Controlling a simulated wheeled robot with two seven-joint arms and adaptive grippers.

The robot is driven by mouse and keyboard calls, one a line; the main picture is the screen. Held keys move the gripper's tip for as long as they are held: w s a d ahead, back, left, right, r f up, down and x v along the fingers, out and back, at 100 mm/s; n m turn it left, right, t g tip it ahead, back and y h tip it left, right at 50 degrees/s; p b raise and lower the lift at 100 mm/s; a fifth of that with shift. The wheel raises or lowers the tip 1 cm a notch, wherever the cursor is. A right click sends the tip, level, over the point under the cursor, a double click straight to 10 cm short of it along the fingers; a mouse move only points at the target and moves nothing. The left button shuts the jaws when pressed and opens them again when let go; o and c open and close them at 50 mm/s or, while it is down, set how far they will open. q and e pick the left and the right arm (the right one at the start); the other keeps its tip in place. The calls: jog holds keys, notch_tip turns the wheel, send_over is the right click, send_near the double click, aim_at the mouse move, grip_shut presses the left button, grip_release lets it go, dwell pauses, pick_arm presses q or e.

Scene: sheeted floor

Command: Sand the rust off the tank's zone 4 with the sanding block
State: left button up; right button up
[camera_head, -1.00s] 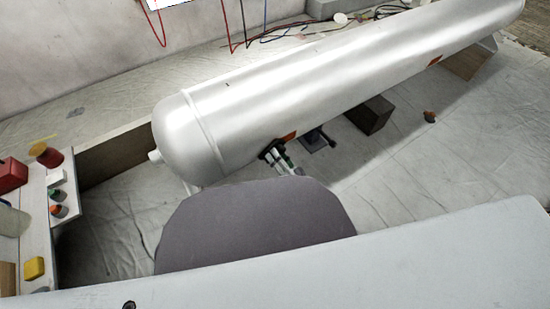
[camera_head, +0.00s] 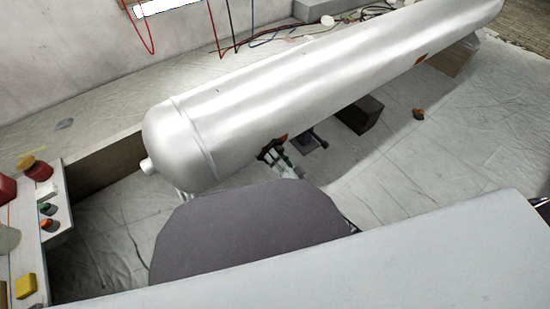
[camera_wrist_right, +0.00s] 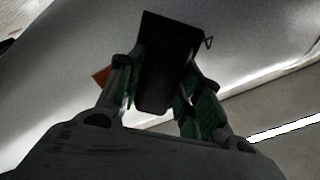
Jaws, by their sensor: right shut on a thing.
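The silver tank (camera_head: 300,85) lies lengthwise across the head view. An orange-brown rust patch (camera_head: 280,138) shows low on its near side, and another (camera_head: 421,61) shows farther along. My right gripper (camera_head: 270,151) is at the tank's lower side, beside the nearer patch. In the wrist view it is shut on a dark block (camera_wrist_right: 168,72), apparently the sanding block, held close to the tank wall (camera_wrist_right: 245,50). I cannot tell whether they touch. An orange patch (camera_wrist_right: 101,76) shows left of the block, and a small dark mark (camera_wrist_right: 208,42) to its right. My left gripper is not in view.
A dark box (camera_head: 360,115) and a small orange item (camera_head: 418,113) are on the sheeted floor. A white shelf (camera_head: 22,245) with several coloured items stands at the left. Cables (camera_head: 255,45) lie behind the tank. Floor beyond the orange item is clear.

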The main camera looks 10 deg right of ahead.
aim_at(282, 152)
jog(key=shift+w+d, duration=0.3)
jog(key=shift+d, duration=0.25)
jog(key=shift+w+d, duration=0.25)
jog(key=shift+d, duration=0.25)
jog(key=shift+w+d, duration=0.15)
jog(key=shift+d, duration=0.1)
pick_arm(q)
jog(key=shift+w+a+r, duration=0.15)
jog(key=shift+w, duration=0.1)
pick_arm(e)
jog(key=shift+r, duration=0.1)
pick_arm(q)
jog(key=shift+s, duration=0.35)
pick_arm(e)
jog(key=shift+w+d, duration=0.1)
jog(key=shift+d, duration=0.05)
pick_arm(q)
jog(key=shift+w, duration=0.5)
pick_arm(e)
jog(key=d, duration=0.1)
jog(key=w+d, duration=0.1)
jog(key=d, duration=0.1)
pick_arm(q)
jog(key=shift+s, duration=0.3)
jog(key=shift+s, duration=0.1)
pick_arm(e)
jog(key=shift+d, duration=0.1)
